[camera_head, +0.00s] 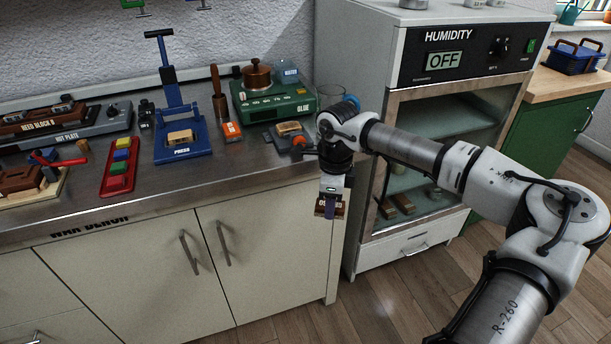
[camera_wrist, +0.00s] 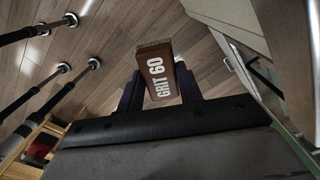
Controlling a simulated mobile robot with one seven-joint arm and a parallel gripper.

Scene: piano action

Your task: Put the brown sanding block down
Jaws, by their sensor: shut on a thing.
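My gripper (camera_head: 331,200) hangs in front of the right end of the bench, below the level of its top, with the cabinet fronts behind it. It is shut on the brown sanding block (camera_wrist: 158,72), which carries the white words GRIT 60. In the wrist view the block sits between my two dark fingers, with the wood floor beyond it. In the head view only a small brown part of the block (camera_head: 340,210) shows beside the fingers. The block touches no surface that I can see.
The metal bench top (camera_head: 230,163) has bare room along its front edge. On it stand a blue press (camera_head: 181,140), a green glue pot unit (camera_head: 275,98), a red tray (camera_head: 119,170) and a small grey tray (camera_head: 290,136). The humidity cabinet (camera_head: 410,150) stands to the right.

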